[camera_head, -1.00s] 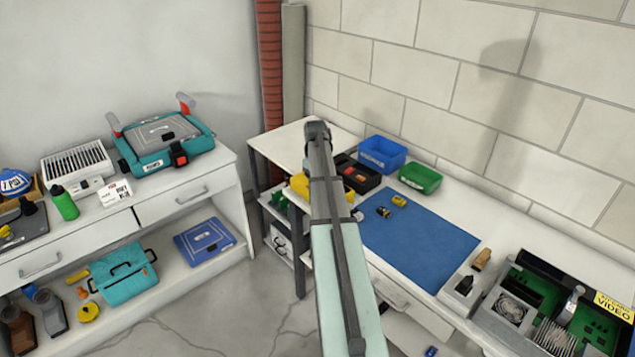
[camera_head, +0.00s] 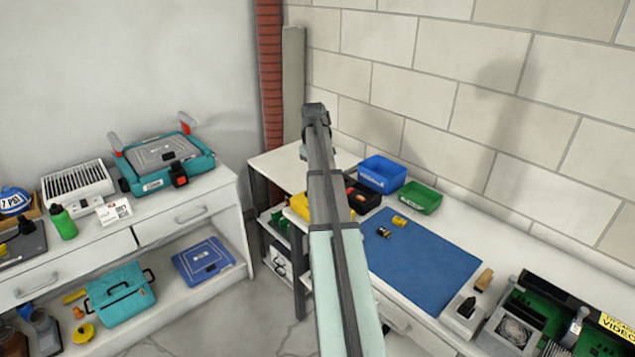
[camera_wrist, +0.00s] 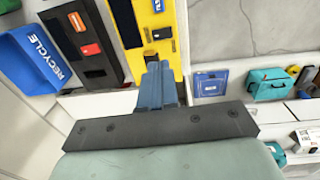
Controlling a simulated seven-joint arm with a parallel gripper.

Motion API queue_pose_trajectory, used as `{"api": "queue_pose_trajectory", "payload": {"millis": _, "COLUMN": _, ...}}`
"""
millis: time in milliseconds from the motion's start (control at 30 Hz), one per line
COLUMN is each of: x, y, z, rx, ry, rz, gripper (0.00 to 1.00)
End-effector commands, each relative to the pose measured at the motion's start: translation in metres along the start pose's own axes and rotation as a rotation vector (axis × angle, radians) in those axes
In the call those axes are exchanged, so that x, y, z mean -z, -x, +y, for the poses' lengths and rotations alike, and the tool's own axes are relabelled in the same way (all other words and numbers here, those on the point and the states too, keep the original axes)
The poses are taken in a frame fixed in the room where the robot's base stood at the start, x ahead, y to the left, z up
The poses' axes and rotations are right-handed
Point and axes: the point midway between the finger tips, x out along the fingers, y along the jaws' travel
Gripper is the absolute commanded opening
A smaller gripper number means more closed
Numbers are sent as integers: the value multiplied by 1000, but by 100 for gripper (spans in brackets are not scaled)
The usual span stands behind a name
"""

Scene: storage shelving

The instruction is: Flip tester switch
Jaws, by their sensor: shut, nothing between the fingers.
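A yellow device (camera_wrist: 178,25), probably the tester, lies at the top middle of the wrist view. It has a small screen and dark controls. In the head view it (camera_head: 298,207) is partly hidden behind my arm. A black unit (camera_wrist: 85,42) with red and orange parts lies beside it; it also shows in the head view (camera_head: 364,199). I cannot tell for sure which carries the switch. My gripper (camera_wrist: 157,75) is shut and empty, its blue-grey fingers over the near end of the yellow device, by a small dark control. Contact cannot be told.
A blue bin (camera_head: 382,174) and a green bin (camera_head: 420,197) stand along the wall. A blue mat (camera_head: 420,262) with small yellow and black parts covers the bench middle. An opened computer case (camera_head: 520,325) sits at the right. A second bench (camera_head: 200,190) stands at the left.

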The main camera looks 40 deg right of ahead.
Motion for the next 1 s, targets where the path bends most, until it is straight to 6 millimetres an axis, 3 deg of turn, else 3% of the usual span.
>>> {"api": "queue_pose_trajectory", "payload": {"millis": 200, "x": 0, "y": 12, "z": 0, "rx": -1, "ry": 0, "rz": 1, "gripper": 0}}
{"api": "queue_pose_trajectory", "payload": {"millis": 833, "x": 0, "y": 12, "z": 0, "rx": 0, "ry": -3, "rz": 1, "gripper": 0}}
{"api": "queue_pose_trajectory", "payload": {"millis": 1000, "x": 2, "y": 12, "z": 1, "rx": -7, "ry": -73, "rz": 11, "gripper": 0}}
